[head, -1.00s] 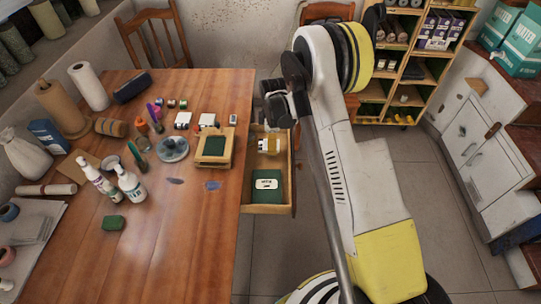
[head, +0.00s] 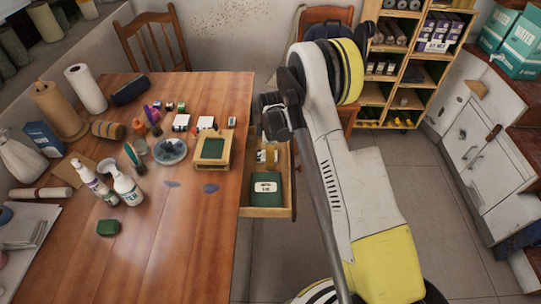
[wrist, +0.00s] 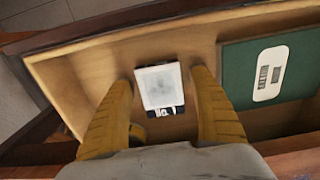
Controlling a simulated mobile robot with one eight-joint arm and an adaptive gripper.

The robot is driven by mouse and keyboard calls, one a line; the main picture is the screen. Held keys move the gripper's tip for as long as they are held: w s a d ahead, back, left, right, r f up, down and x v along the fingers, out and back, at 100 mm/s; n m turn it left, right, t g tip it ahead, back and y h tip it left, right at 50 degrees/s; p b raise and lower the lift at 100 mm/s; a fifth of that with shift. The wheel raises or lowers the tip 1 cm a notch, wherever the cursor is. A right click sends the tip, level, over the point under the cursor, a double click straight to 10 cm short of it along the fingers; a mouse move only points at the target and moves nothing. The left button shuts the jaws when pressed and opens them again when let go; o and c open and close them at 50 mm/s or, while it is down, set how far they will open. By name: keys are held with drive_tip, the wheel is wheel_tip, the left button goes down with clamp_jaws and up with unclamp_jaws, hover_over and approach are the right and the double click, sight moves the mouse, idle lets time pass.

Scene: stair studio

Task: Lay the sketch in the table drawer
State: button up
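The open table drawer (head: 284,205) sticks out from the table's right side. In the wrist view its wooden floor and wall (wrist: 90,62) show. A small pale square piece (wrist: 160,86) with dark marks along its lower edge is in the drawer area between my fingers; it may be the sketch, but I cannot tell for sure. My gripper (wrist: 162,98) has its two yellow fingers apart, with a gap on each side of the piece. Whether the piece rests on the drawer floor is unclear. In the head view my gripper (head: 267,155) is over the drawer, partly hidden by my wrist.
A green labelled box (head: 266,188) lies in the drawer's near part, right of my fingers in the wrist view (wrist: 245,80). A wooden tray (head: 228,160) sits on the table beside the drawer. Bottles, jars and rolls crowd the table's left and back; its near right is clear.

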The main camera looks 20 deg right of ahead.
drive_tip(key=s+r+m+t+p, duration=0.1)
drive_tip(key=s+r+m+p, duration=0.1)
drive_tip(key=r, duration=1)
drive_tip(key=s+r+m+t+p, duration=0.1)
drive_tip(key=s+r+p, duration=0.15)
drive_tip(key=r, duration=1.05)
drive_tip(key=s+r+m+t, duration=0.1)
drive_tip(key=s+r+m, duration=0.3)
drive_tip(key=s+r, duration=0.45)
drive_tip(key=s+r+m+t, duration=0.2)
drive_tip(key=s+m, duration=0.1)
drive_tip(key=s, duration=0.5)
drive_tip(key=s+a+r+m+t, duration=0.1)
drive_tip(key=s+r+m+t, duration=0.1)
drive_tip(key=s, duration=0.6)
drive_tip(key=shift+s+r+m, duration=0.25)
drive_tip(key=shift+r+m, duration=0.35)
drive_tip(key=shift+m, duration=0.6)
